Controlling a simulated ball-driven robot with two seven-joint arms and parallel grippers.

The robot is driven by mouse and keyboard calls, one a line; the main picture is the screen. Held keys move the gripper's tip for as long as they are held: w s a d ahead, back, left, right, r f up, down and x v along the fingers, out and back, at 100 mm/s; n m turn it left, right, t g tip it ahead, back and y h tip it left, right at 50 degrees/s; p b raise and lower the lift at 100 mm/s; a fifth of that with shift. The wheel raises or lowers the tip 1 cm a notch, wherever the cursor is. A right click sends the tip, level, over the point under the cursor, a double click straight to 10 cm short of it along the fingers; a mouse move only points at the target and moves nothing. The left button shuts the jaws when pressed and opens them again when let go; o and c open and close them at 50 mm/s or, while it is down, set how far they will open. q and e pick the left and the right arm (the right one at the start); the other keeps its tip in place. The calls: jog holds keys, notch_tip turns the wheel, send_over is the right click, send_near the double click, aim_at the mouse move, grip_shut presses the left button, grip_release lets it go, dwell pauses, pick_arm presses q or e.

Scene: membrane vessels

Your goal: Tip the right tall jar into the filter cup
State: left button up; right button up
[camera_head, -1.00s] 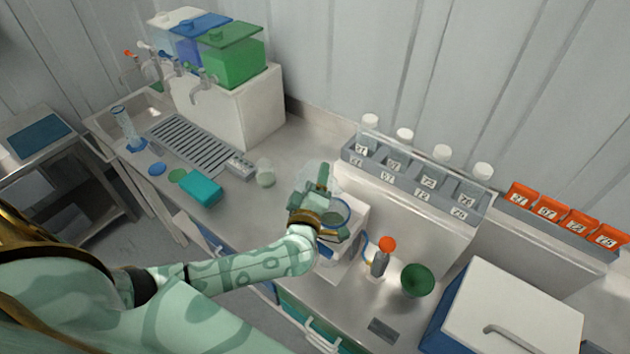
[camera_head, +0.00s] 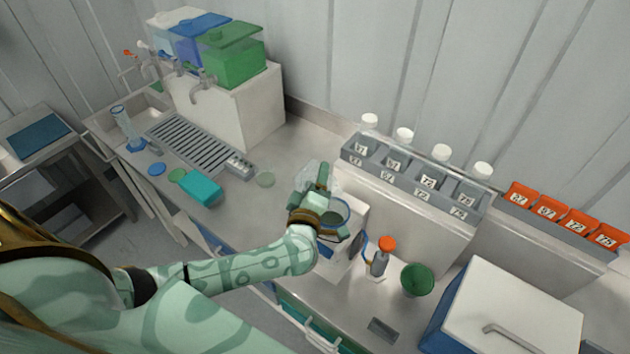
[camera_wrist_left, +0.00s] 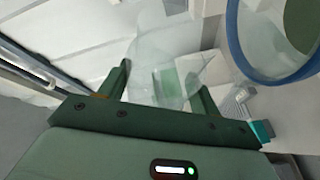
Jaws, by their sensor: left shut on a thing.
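My left gripper (camera_head: 318,184) is shut on a clear jar (camera_head: 309,172), partly hidden by the fingers in the head view. In the left wrist view the jar (camera_wrist_left: 150,62) sits between the two green fingers (camera_wrist_left: 163,85); it looks tilted, but its contents are unclear. The filter cup (camera_head: 347,210), with a blue rim and a green disc inside, stands close beside the gripper, partly behind my wrist. Its rim (camera_wrist_left: 233,45) shows at upper right in the left wrist view, near the jar. My right gripper is out of view.
A grey bottle rack (camera_head: 415,178) stands behind. An orange-topped bottle (camera_head: 381,257) and a green bowl (camera_head: 417,280) stand to the right.

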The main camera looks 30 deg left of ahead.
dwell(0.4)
